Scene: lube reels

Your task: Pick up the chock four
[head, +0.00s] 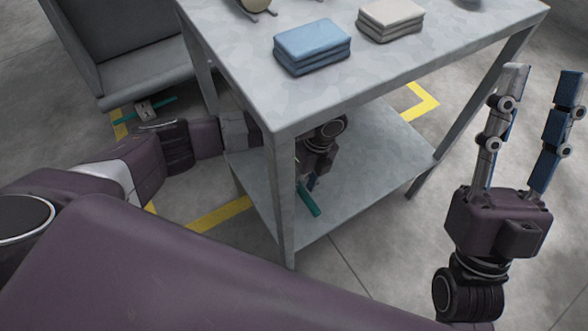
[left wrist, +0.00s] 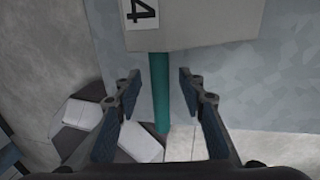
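Chock four shows in the left wrist view as a pale grey block (left wrist: 200,22) with a white label marked 4 (left wrist: 141,13) and a teal handle (left wrist: 159,95). My left gripper (left wrist: 158,84) is open, its fingers on either side of the handle with a gap on each side. In the head view my left gripper (head: 312,182) is at the table's lower shelf, partly hidden by the table leg and top. The teal handle (head: 309,199) shows beside it; the block is hidden there. My right gripper (head: 543,75) is open and empty, fingers pointing up, right of the table.
The grey table (head: 390,75) has a blue cloth stack (head: 312,47) and a beige cloth stack (head: 390,18) on top. Its lower shelf (head: 385,165) is mostly bare. Another block with a teal bar (head: 145,110) lies on the floor by the grey bench (head: 140,75).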

